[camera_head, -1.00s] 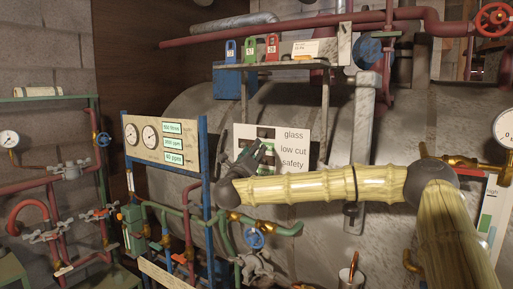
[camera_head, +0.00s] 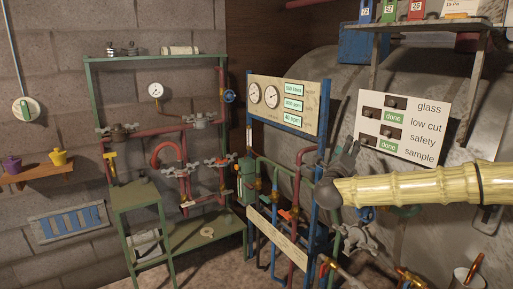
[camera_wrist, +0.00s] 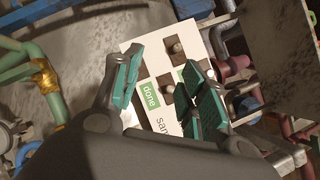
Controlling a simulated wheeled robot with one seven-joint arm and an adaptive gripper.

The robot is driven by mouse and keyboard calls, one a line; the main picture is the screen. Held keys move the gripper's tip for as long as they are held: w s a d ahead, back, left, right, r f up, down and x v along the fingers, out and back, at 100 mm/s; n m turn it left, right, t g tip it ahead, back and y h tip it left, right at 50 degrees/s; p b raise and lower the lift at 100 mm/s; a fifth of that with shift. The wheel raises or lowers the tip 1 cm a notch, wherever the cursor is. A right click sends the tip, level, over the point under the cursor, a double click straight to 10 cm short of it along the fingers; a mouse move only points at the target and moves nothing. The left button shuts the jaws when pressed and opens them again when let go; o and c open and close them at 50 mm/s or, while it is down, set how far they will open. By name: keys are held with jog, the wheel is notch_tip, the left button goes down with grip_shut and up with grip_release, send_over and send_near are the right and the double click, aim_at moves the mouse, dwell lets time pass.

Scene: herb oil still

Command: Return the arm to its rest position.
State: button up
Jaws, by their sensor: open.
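My arm, a pale yellow segmented limb, reaches in from the right edge of the head view. My gripper (camera_head: 347,158) is at its left end, just left of and slightly below a white label board (camera_head: 428,122). In the wrist view my gripper (camera_wrist: 165,92) shows two separated fingers with green pads and nothing between them. The label board (camera_wrist: 148,62) shows behind the fingers, which hide part of it. In the head view the board reads glass, low cut, safety and sample, with two green "done" tags.
A blue-framed gauge panel (camera_head: 284,105) and pipes stand left of my gripper. A green rack (camera_head: 92,115) and step ladder (camera_head: 136,197) are further left. A shelf (camera_head: 430,22) with coloured tags overhangs the board. A cup with a copper rod (camera_head: 466,275) is at lower right.

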jog(key=s+a+f+n+g+y, duration=0.1)
jog(key=s+a+f+n+y, duration=0.35)
jog(key=f, duration=0.65)
jog(key=s+a+f+n+g+y, duration=0.1)
jog(key=s+a+f+n+y, duration=0.15)
jog(key=a+f+n, duration=0.65)
jog(key=s+a+f+n+g+y, duration=0.1)
jog(key=s+a+f+n+y, duration=0.25)
jog(key=f, duration=0.95)
jog(key=s+a+f+n+g+y, duration=0.35)
jog(key=s+f+n+g, duration=0.2)
jog(key=s+f, duration=1.1)
jog(key=s+d+f+n+g+h, duration=0.1)
jog(key=s+d+f+n+g, duration=0.1)
jog(key=s, duration=0.9)
jog(key=s+d+f+n+g+h, duration=0.1)
jog(key=s+d+f+n+g, duration=0.2)
jog(key=s, duration=0.8)
jog(key=s+d+f+n+g+h, duration=0.1)
jog(key=s+d+f+n+g, duration=0.2)
jog(key=s+d+f, duration=0.3)
jog(key=s+f+g+b, duration=0.1)
jog(key=s, duration=0.3)
jog(key=shift+s+d+h, duration=0.25)
jog(key=shift+s+h, duration=0.05)
jog(key=shift+s, duration=0.1)
